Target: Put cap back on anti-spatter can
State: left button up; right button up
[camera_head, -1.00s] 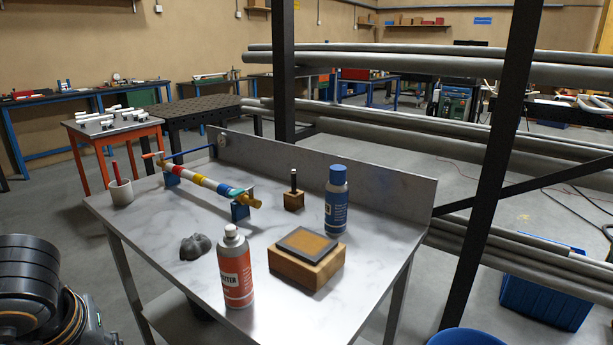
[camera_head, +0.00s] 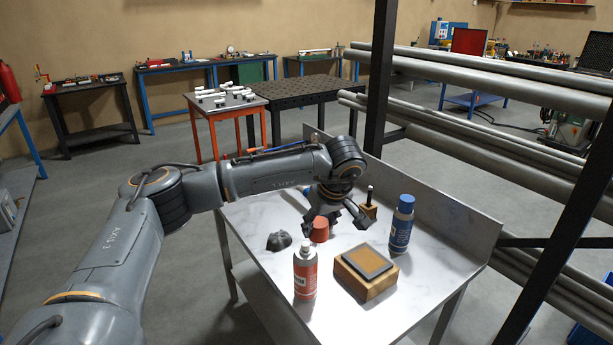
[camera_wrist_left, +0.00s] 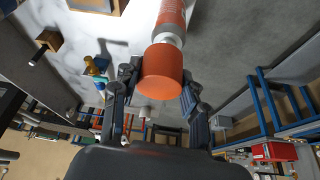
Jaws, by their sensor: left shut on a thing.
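The anti-spatter can (camera_head: 305,274), red with a white top, stands upright near the table's front edge. Its white top is bare in the head view. My left gripper (camera_head: 336,217) is above the table, a little beyond and to the right of the can. It is shut on the orange-red cap (camera_head: 320,230). In the left wrist view the cap (camera_wrist_left: 161,76) sits between the two fingers (camera_wrist_left: 158,85). The can (camera_wrist_left: 172,16) shows just past it there, its white neck partly hidden by the cap. The cap looks apart from the can. My right gripper is out of view.
A wooden block with a dark-framed pad (camera_head: 366,283) stands right of the can. A blue bottle (camera_head: 402,224) is behind it. A dark grey lump (camera_head: 279,241) lies to the left. A small wooden holder (camera_head: 370,209) is near the back. A raised metal edge (camera_head: 455,221) runs along the back.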

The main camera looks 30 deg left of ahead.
pick_arm(q)
jog(key=shift+n+g, duration=0.3)
jog(key=shift+n, duration=0.6)
jog(key=a, duration=0.1)
jog(key=a+p, duration=0.1)
jog(key=a, duration=0.1)
jog(key=w+a+r+p, duration=0.1)
jog(key=shift+w+a, duration=0.1)
jog(key=shift+a, duration=0.25)
jog(key=shift+f+b, duration=1.05)
jog(key=shift+f, duration=0.7)
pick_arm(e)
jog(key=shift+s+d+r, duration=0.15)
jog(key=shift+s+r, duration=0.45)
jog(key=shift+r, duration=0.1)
pick_arm(q)
jog(key=shift+d, duration=0.1)
jog(key=shift+f, duration=0.2)
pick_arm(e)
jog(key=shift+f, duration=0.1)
pick_arm(q)
jog(key=shift+f+b, duration=0.3)
jog(key=shift+b, duration=0.1)
jog(key=shift+f+b, duration=0.3)
jog(key=shift+f, duration=0.25)
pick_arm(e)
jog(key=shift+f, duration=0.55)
